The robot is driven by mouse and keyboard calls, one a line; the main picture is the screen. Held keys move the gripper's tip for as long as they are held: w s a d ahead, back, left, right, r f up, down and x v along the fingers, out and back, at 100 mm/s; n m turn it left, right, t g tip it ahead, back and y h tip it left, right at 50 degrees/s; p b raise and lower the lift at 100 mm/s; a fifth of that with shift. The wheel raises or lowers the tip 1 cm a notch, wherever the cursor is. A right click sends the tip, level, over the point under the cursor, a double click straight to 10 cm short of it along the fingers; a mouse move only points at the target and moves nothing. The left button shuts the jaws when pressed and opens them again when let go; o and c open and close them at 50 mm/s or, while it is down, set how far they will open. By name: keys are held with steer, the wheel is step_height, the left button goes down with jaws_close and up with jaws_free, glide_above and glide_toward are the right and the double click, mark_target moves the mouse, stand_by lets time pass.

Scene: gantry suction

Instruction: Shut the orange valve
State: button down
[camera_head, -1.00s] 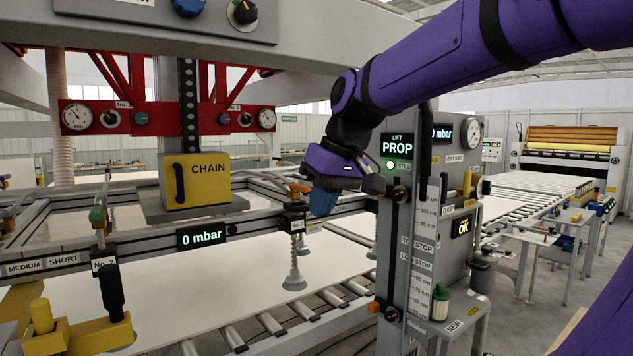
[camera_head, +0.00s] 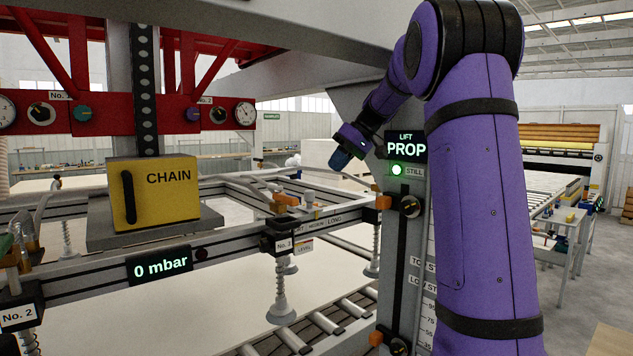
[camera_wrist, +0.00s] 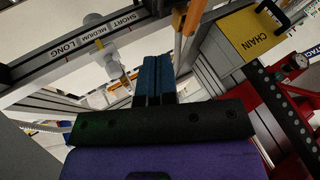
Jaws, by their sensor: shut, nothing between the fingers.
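A small orange lever (camera_head: 287,200), which looks like the orange valve, sits on the frame rail above the No. 3 suction cup (camera_head: 278,300). It appears to lie roughly along the rail, but it is too small to be sure of its setting. My gripper (camera_head: 340,160) is above and to the right of it, apart from it, beside the LIFT PROP display. In the wrist view my blue fingers (camera_wrist: 152,78) are together with nothing between them. A long orange piece (camera_wrist: 190,28) shows beyond the fingers there; I cannot tell whether it is the valve.
A grey post with a LIFT PROP display (camera_head: 406,147) and orange blocks (camera_head: 384,202) stands close right of my gripper. A yellow CHAIN box (camera_head: 155,192) is at left. The rail carries a 0 mbar display (camera_head: 160,265). A pale sheet lies below.

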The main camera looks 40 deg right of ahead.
mark_target(294, 197)
steer(key=w+a+f, duration=0.3)
steer(key=a+f, duration=0.4)
steer(key=a, duration=0.1)
steer(key=shift+a+f, duration=0.3)
steer(key=shift+a, duration=0.05)
steer(key=shift+s+a+m+t+h, duration=0.1)
steer(key=shift+a+m+t+h, duration=0.2)
steer(key=shift+m, duration=0.2)
steer(key=a+m+h, duration=0.1)
steer(key=a+m+t, duration=0.1)
steer(key=m, duration=0.1)
steer(key=shift+s+a+m+h, duration=0.25)
steer(key=shift+s+m+h, duration=0.05)
steer(key=shift+h, duration=0.1)
steer(key=a+m+h, duration=0.1)
steer(key=m, duration=0.1)
steer(key=a+m+t+h, duration=0.1)
steer(key=m, duration=0.1)
steer(key=shift+w+a+m+h, duration=0.15)
steer(key=shift+a+m+h, duration=0.15)
steer(key=shift+a, duration=0.05)
steer(key=shift+w+a, duration=0.2)
steer(key=shift+a, duration=0.25)
steer(key=shift+w+a, duration=0.2)
steer(key=shift+a, duration=0.25)
steer(key=shift+w+a, duration=1.1)
steer(key=shift+a, duration=0.05)
